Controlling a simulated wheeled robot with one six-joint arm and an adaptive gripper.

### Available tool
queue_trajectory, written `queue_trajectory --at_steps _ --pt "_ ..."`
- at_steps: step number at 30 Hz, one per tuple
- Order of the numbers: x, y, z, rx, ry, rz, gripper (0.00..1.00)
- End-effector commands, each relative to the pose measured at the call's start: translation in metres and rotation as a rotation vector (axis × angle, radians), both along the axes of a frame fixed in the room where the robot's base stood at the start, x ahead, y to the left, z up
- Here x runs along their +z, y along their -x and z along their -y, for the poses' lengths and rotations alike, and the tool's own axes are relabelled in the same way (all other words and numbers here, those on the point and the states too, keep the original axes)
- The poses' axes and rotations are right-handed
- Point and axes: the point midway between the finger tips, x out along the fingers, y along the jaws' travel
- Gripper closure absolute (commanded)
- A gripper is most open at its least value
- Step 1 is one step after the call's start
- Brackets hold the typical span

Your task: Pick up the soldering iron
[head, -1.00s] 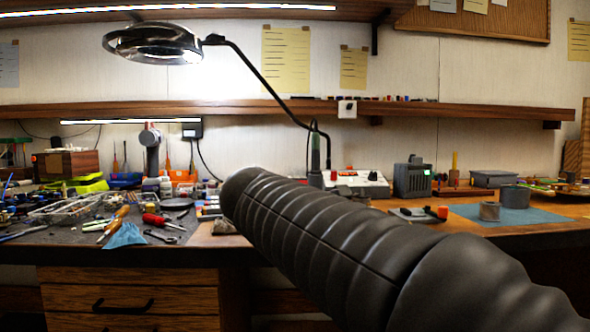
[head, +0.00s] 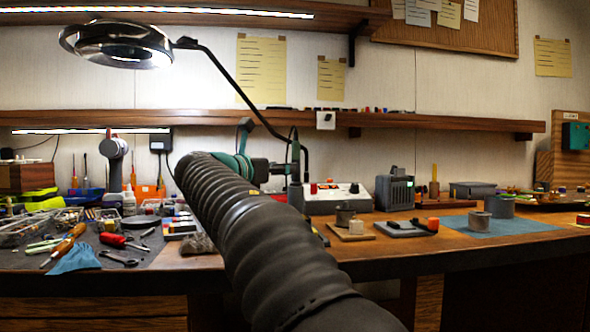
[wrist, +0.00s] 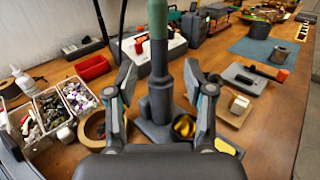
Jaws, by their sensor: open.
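The soldering iron (wrist: 158,27) stands upright in a dark grey holder (wrist: 157,98), its green grip at the top. In the head view the green grip (head: 295,160) shows behind the end of my arm, with a black cable above it; its lower part is hidden. My gripper (wrist: 158,78) is open, with one finger on each side of the iron and holder in the wrist view. Gaps show on both sides, and I see no contact. How far the iron lies between the fingers is hard to tell. My gripper (head: 272,168) is partly hidden behind my arm in the head view.
A white and grey station with knobs (head: 338,198) stands behind the iron. A brass-coloured ball (wrist: 183,127) sits by the holder's base, and a tape roll (wrist: 97,128) lies to the left. Parts trays (wrist: 50,108) stand farther left. A blue mat (head: 500,222) lies right.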

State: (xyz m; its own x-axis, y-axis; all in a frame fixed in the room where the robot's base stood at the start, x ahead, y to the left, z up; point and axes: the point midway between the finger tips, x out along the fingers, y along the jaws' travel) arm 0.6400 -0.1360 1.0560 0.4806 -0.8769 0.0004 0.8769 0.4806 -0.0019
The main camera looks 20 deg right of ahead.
Motion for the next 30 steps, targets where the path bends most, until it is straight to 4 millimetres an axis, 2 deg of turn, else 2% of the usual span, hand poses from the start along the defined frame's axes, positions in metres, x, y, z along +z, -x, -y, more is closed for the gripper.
queue_trajectory --at_steps 3,11,19,27,28,30 --pt "0.0 -0.005 0.01 0.001 0.0 0.001 0.47" --pt "-0.001 -0.013 0.02 0.002 0.0 0.001 0.47" --pt "-0.001 -0.03 0.052 0.003 -0.002 0.001 0.47" --pt "-0.001 -0.033 0.056 0.005 -0.002 0.001 0.47" --pt "-0.001 -0.033 0.056 0.005 -0.002 0.001 0.5" --pt "-0.001 -0.033 0.056 0.004 -0.002 0.001 0.67"
